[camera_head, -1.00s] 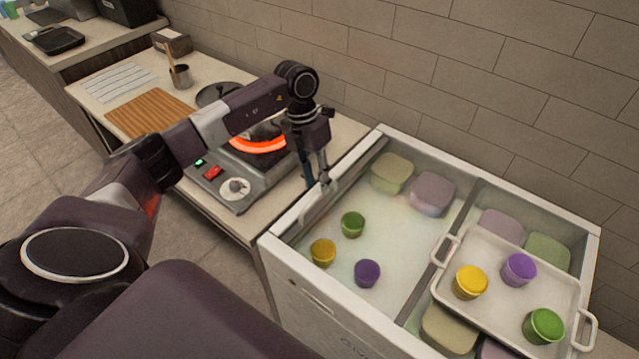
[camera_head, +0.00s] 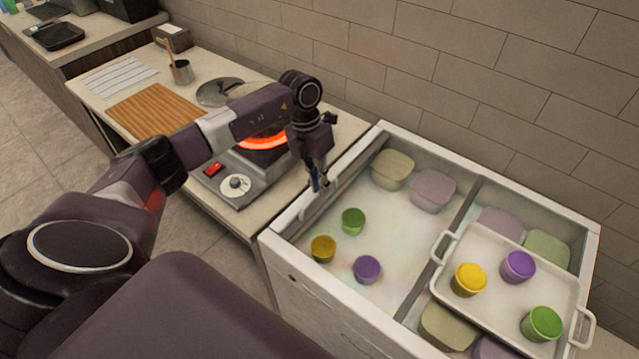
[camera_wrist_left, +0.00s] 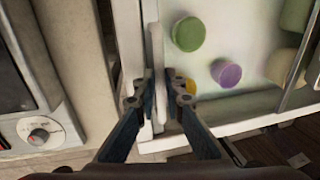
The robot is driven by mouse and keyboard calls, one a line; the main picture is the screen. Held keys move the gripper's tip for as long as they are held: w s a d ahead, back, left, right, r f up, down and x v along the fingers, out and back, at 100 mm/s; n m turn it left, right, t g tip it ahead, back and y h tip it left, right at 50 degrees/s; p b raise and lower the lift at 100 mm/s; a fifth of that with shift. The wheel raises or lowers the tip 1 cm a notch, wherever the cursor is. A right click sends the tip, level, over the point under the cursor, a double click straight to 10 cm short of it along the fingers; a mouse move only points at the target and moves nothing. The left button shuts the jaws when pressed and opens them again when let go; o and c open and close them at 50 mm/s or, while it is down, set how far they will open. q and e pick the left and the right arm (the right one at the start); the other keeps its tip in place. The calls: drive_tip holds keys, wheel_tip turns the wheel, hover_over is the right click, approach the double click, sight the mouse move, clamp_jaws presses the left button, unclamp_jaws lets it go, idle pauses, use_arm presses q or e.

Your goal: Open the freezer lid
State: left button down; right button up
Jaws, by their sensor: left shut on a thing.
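The white chest freezer (camera_head: 275,262) stands at the right. Its lid (camera_head: 400,232) appears as a clear, slightly hazy pane over the left compartment, with green, yellow and purple cups showing below. A pale upright handle (camera_head: 307,208) runs along the lid's left edge. My left gripper (camera_head: 322,188) comes down from above onto this handle. In the left wrist view my left gripper (camera_wrist_left: 160,82) is shut with its fingers on either side of the white handle (camera_wrist_left: 156,50). The contact is partly hidden by the fingers. My right gripper is not in view.
A white tray (camera_head: 437,283) with yellow, purple and green cups lies over the freezer's right part. A hot plate (camera_head: 225,190) with a glowing ring stands on the counter left of the freezer, close under my left arm. A brick wall is behind.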

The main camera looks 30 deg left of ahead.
use_arm(q)
drive_tip(key=shift+d, duration=0.6)
drive_tip(key=b, duration=0.2)
hover_over(407, 256)
drive_tip(key=shift+r, duration=0.1)
drive_tip(key=c, duration=2)
unclamp_jaws()
drive_tip(key=r, duration=0.4)
drive_tip(key=a+r, duration=0.1)
drive_tip(key=r, duration=0.2)
drive_tip(key=a+r, duration=0.1)
drive_tip(key=r, duration=0.3)
drive_tip(key=shift+w+a+r, duration=0.1)
drive_tip(key=shift+a+r, duration=0.1)
drive_tip(key=shift+r, duration=0.15)
